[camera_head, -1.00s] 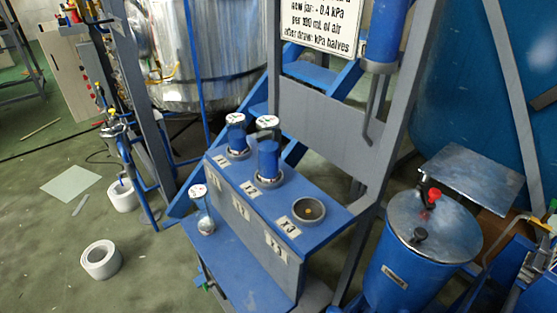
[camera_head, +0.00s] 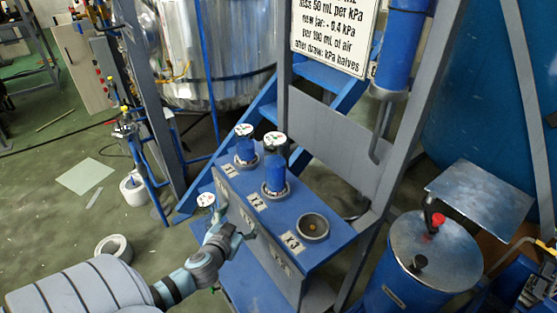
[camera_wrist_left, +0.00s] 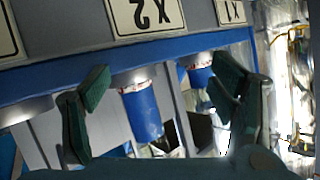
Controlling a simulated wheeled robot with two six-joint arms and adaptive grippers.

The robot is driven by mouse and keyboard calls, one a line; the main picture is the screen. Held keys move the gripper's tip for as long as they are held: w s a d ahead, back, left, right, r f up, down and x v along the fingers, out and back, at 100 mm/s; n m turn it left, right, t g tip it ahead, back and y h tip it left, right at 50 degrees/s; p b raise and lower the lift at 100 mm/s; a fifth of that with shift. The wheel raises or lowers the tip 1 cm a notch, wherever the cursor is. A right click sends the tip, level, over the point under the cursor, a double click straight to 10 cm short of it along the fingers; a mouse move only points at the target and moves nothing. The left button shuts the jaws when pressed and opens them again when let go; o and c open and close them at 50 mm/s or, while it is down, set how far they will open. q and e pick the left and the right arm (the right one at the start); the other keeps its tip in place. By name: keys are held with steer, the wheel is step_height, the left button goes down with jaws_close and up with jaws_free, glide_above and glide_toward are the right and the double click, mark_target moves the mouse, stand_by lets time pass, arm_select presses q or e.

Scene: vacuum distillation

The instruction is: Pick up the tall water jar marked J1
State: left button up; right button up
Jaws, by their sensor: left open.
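I cannot read a J1 mark on any jar. A short blue jar (camera_head: 245,150) with a gauge on top stands in the X1 socket of the blue stand. A taller blue jar (camera_head: 275,175) with a gauge stands in the X2 socket. Both show upside down in the left wrist view, the X2 jar (camera_wrist_left: 142,112) and the X1 jar (camera_wrist_left: 198,76). Another gauge (camera_head: 206,199) shows low at the stand's left, its lower part hidden by my left gripper (camera_head: 234,230). That gripper is open and empty, in front of the stand's label face, apart from the jars.
The X3 socket (camera_head: 313,226) is empty of any jar. A grey post with a sign (camera_head: 333,30) rises behind the stand. A blue lidded vessel (camera_head: 435,250) stands at the right. A white roll (camera_head: 114,247) lies on the floor, partly behind my left arm.

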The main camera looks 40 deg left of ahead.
mark_target(280, 134)
arm_select(q)
steer(key=w+d+r+n+t+p, duration=0.1)
steer(key=d+r+t, duration=0.1)
steer(key=r, duration=0.8)
steer(key=w+d+r+n+t, duration=0.1)
steer(key=w+d+r+t, duration=0.15)
steer(key=r, duration=0.65)
steer(key=p+x, duration=0.2)
steer(key=x, duration=1.1)
steer(key=shift+w+r+p, duration=0.1)
steer(key=shift+r+p, duration=0.15)
steer(key=shift+p, duration=0.15)
steer(key=shift+w+f, duration=0.1)
steer(key=shift+f, duration=0.05)
jaws_close()
